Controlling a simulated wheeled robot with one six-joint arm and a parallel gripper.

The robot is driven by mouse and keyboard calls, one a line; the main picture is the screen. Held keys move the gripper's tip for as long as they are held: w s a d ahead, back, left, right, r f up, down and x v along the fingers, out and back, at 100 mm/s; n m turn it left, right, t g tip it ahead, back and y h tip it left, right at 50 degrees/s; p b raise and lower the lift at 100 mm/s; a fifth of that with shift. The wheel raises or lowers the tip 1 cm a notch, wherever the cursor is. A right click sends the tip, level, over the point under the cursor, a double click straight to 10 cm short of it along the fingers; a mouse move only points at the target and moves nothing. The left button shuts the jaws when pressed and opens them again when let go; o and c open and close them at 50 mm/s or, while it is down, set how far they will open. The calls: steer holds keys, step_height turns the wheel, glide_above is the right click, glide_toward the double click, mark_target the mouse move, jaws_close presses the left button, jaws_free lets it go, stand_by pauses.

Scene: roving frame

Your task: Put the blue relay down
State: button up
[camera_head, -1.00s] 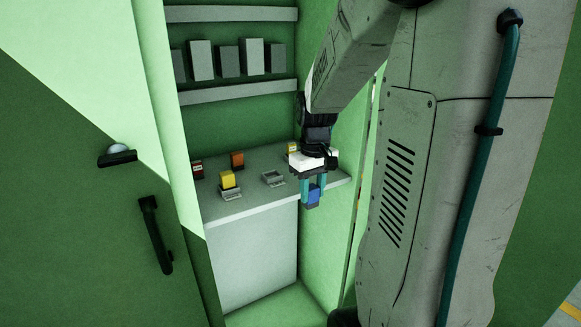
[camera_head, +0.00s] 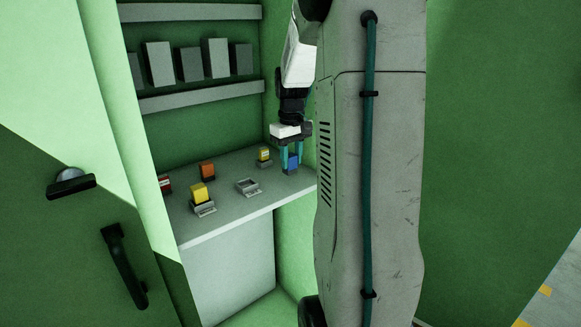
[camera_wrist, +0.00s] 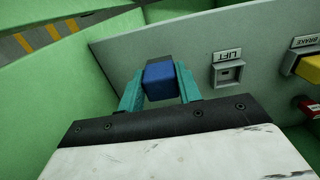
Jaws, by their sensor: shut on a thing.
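The blue relay (camera_head: 293,163) is between the teal fingers of my gripper (camera_head: 291,168), near the right end of the grey counter (camera_head: 232,212). In the wrist view the blue relay (camera_wrist: 160,79) shows between both fingertips of my gripper (camera_wrist: 160,88), and the counter (camera_wrist: 194,55) lies beyond it. I cannot tell whether the relay touches the counter. An empty socket (camera_wrist: 229,75) labelled LIFT is to the right of the relay in the wrist view. In the head view this socket (camera_head: 248,187) is left of my gripper.
A yellow relay (camera_head: 200,193) stands in a socket at the counter's front; its label reads BRAKE in the wrist view. A red relay (camera_head: 165,184), an orange relay (camera_head: 207,170) and another yellow one (camera_head: 264,154) stand around. Grey boxes (camera_head: 190,64) fill a shelf above. A cabinet door (camera_head: 75,240) is at left.

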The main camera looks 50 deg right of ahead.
mark_target(291, 166)
steer(key=shift+w+d+f, duration=0.1)
steer(key=shift+w+d, duration=0.35)
steer(key=shift+f, duration=1.7)
steer(key=shift+f, duration=0.15)
steer(key=o, duration=1)
